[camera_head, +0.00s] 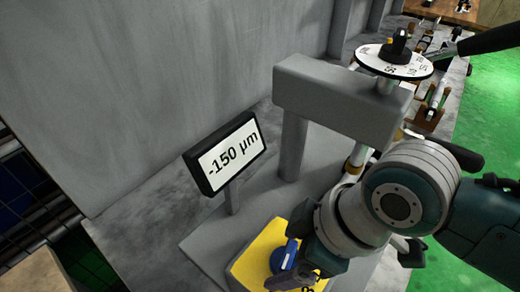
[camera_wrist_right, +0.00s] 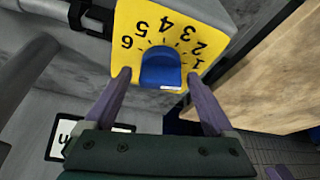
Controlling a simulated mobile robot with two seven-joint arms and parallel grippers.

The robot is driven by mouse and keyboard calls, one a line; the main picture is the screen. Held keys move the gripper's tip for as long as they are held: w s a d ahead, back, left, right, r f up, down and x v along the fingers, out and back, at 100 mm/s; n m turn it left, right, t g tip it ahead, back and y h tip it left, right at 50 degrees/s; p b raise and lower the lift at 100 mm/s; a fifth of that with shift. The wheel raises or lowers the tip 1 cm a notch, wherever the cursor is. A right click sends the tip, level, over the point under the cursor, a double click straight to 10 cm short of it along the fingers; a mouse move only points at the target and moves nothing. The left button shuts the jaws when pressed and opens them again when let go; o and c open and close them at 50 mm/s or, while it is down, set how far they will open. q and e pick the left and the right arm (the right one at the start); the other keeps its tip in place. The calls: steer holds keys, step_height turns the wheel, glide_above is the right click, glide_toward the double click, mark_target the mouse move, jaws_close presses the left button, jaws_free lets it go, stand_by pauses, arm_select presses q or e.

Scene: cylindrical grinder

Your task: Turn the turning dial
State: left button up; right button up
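The turning dial is a blue knob (camera_head: 284,256) on a yellow plate (camera_head: 252,262) at the bottom of the head view. In the wrist view the blue knob (camera_wrist_right: 160,68) sits on the yellow plate (camera_wrist_right: 198,14), which has printed numbers including 1 to 4 and 6. My right gripper (camera_wrist_right: 159,78) is open, with one purple finger on each side of the knob. Small gaps show between the fingertips and the knob's sides. In the head view my right gripper (camera_head: 290,272) partly covers the knob and plate.
A display (camera_head: 230,155) reading -150 µm stands behind the plate. A grey machine block (camera_head: 340,100) rises behind it, near a white disc (camera_head: 392,62) with a black knob. A wooden surface (camera_wrist_right: 265,80) lies to the right in the wrist view.

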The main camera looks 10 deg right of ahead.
steer(key=c, duration=1.3)
steer(key=shift+n, duration=0.4)
steer(key=shift+n+g, duration=0.3)
steer(key=shift+n, duration=0.3)
steer(key=n+g+b, duration=0.1)
steer(key=n, duration=0.1)
steer(key=shift+f+n+y, duration=0.1)
steer(key=shift+n+y, duration=0.2)
steer(key=n+g+b, duration=0.1)
steer(key=n+b, duration=0.1)
steer(key=n, duration=0.2)
steer(key=shift+g+b, duration=0.3)
steer(key=shift+b, duration=0.05)
steer(key=shift+n+g+b, duration=0.5)
steer(key=shift+n+b, duration=0.35)
steer(key=shift+n, duration=0.75)
